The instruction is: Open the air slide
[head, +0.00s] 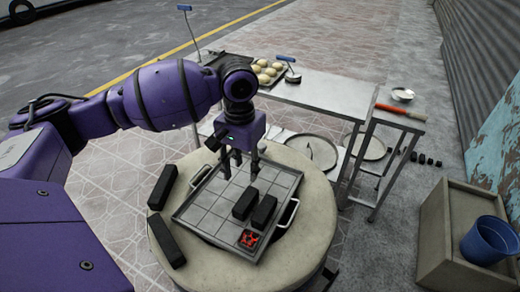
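My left gripper (241,168) hangs over the back left part of a square metal tray (190,222) with its fingers apart and nothing seen between them. The tray lies on the round, pale top of the barrel oven (312,235). I cannot make out an air slide; the oven's side is mostly hidden below its top. A small dark part (330,279) sticks out low at the oven's right edge, too small to identify. My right gripper is not in view.
Black blocks lie on the tray (263,211) and the oven top (166,241), with a red piece (249,239) on the tray. Behind stands a metal table (325,95) with a tray of dough balls (266,70). A blue bucket (488,240) is at right.

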